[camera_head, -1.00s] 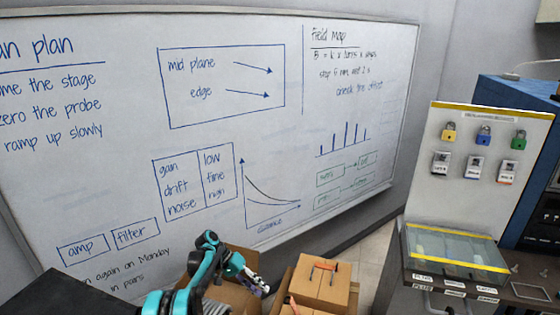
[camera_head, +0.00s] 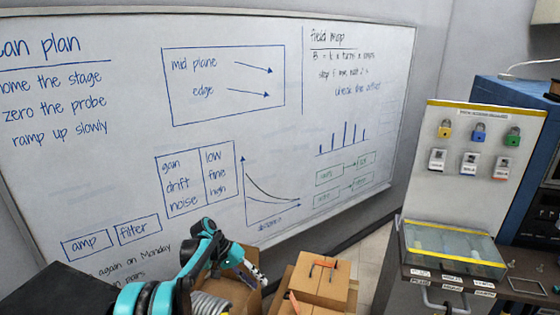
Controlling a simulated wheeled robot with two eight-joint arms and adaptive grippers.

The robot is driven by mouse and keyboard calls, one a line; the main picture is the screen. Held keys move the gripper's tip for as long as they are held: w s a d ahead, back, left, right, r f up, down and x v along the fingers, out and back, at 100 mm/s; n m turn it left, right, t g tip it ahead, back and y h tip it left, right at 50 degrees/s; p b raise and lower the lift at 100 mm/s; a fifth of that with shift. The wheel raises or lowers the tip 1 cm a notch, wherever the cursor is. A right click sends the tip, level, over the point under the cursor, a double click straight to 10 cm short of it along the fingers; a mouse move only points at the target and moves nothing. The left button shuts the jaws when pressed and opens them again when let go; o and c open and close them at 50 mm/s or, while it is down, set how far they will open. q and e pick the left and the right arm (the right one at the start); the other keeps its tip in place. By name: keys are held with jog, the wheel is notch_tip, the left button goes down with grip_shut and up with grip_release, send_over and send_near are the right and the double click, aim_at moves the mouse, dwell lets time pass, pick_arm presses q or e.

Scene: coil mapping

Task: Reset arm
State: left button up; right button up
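My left gripper (camera_head: 254,277) is at the bottom middle of the head view, at the end of my teal and black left arm. It is in front of an open cardboard box, below the whiteboard. It is small and partly turned away, so I cannot tell whether its fingers are open or shut. I see nothing clearly held in it. My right gripper is not in the view.
A whiteboard (camera_head: 130,90) with writing fills the left and middle. Cardboard boxes (camera_head: 322,283) stand low near my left gripper. At right, a dark bench (camera_head: 400,285) bears a clear yellow-edged case (camera_head: 455,243) and a lockout board (camera_head: 470,190) with padlocks, beside a blue cabinet (camera_head: 520,92).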

pick_arm(q)
jog(key=s+a+r+n+t+y+b, duration=0.1)
jog(key=s+a+r+t+y+b, duration=0.1)
jog(key=s+r, duration=0.45)
jog(key=s+a+r+n+t+y+b, duration=0.1)
jog(key=s+a+r+t+y+b, duration=0.2)
jog(key=s, duration=0.7)
jog(key=s+a+f+t+y+b, duration=0.1)
jog(key=s+a+f, duration=0.1)
jog(key=s, duration=0.6)
jog(key=s+a+f+t+y+b, duration=0.1)
jog(key=s+f, duration=0.3)
jog(key=s, duration=0.4)
jog(key=shift+a+t+y+b, duration=0.3)
jog(key=shift+a+t+b, duration=0.25)
jog(key=shift+a+t, duration=0.25)
jog(key=shift+s+f, duration=0.1)
jog(key=shift+f, duration=0.05)
